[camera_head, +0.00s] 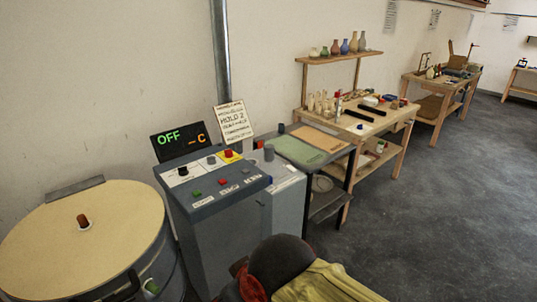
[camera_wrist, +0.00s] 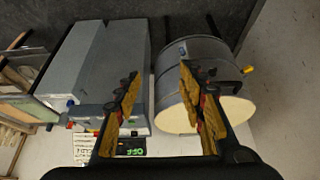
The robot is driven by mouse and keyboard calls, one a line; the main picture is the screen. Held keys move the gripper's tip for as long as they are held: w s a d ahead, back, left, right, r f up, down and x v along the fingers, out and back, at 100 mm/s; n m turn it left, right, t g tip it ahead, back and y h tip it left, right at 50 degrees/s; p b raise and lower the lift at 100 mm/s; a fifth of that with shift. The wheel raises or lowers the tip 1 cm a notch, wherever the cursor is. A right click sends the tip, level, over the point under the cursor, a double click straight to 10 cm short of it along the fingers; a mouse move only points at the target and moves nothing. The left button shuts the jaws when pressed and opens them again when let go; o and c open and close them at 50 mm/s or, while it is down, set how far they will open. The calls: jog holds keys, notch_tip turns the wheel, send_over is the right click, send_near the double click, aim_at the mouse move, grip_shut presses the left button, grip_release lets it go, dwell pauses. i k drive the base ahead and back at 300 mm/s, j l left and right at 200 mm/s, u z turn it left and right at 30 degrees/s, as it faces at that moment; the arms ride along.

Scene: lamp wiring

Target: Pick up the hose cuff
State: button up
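No hose cuff can be made out for certain. A small grey upright cylinder (camera_head: 268,152) on the right part of the grey control console (camera_head: 225,215) may be it, but I cannot tell. My gripper (camera_wrist: 159,76) shows in the wrist view with its two padded fingers wide apart and nothing between them. Past the fingers, that view shows the console (camera_wrist: 95,60) on the left and the round drum (camera_wrist: 180,85) on the right, seen upside down.
The drum's cream lid (camera_head: 60,240) has a brown knob (camera_head: 83,221). A display (camera_head: 180,141) reads OFF. A green-topped bench (camera_head: 297,151) adjoins the console. A wooden workbench (camera_head: 345,125) with small items stands beyond. The floor (camera_head: 440,200) at right is clear.

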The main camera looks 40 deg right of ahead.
aim_at(270, 149)
jog(key=z, duration=0.3)
jog(key=i+l+z, duration=0.2)
jog(key=i+z, duration=0.7)
jog(key=i, duration=1)
